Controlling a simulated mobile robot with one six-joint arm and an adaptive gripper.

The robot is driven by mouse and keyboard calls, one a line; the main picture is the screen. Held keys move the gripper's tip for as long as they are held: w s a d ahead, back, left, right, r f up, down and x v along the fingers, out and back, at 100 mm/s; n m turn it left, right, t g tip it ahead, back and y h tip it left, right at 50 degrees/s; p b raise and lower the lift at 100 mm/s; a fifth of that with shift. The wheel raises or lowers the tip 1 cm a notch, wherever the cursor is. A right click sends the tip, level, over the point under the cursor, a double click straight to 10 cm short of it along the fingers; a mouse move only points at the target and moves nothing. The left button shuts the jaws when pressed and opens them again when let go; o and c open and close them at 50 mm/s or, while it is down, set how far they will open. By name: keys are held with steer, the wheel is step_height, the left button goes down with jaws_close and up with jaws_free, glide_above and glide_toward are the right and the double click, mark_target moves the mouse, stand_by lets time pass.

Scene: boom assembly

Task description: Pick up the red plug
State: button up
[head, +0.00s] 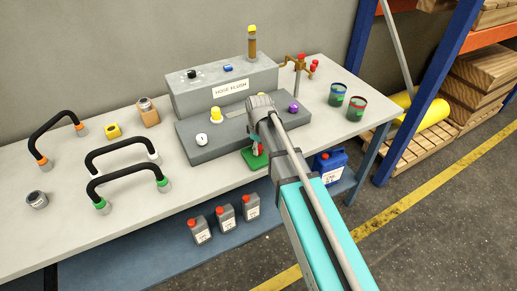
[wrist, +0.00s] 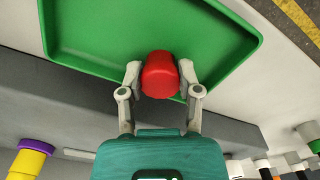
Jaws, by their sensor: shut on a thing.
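The red plug (wrist: 160,75) is a short, rounded red cylinder in the upper middle of the wrist view. My gripper (wrist: 160,80) has its two grey fingers closed on the plug's sides. The green tray (wrist: 95,30) lies behind the plug, which overlaps its near rim in the picture. I cannot tell whether the plug touches the tray. In the head view my gripper (head: 257,150) is at the bench's front edge, over the green tray (head: 254,162), and my arm hides part of it.
The grey hose flush unit (head: 222,90) stands behind, with a yellow plug (head: 215,114) and a purple cap (head: 293,108). Black hoses (head: 122,145) lie at left. Two dark cans (head: 357,108) stand at right. Grey bottles (head: 225,217) and a blue canister (head: 330,165) sit on the lower shelf.

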mark_target(259, 147)
steer(key=shift+r, duration=0.15)
step_height(259, 147, up, 3)
steer(key=p, duration=0.3)
steer(key=s+d+r+p, duration=0.4)
steer(key=s+r+p, duration=0.5)
steer(key=s, duration=0.4)
steer(key=shift+s+r+p, duration=0.2)
steer(key=shift+r+p, duration=0.15)
steer(key=shift+p, duration=0.15)
stand_by(0.6)
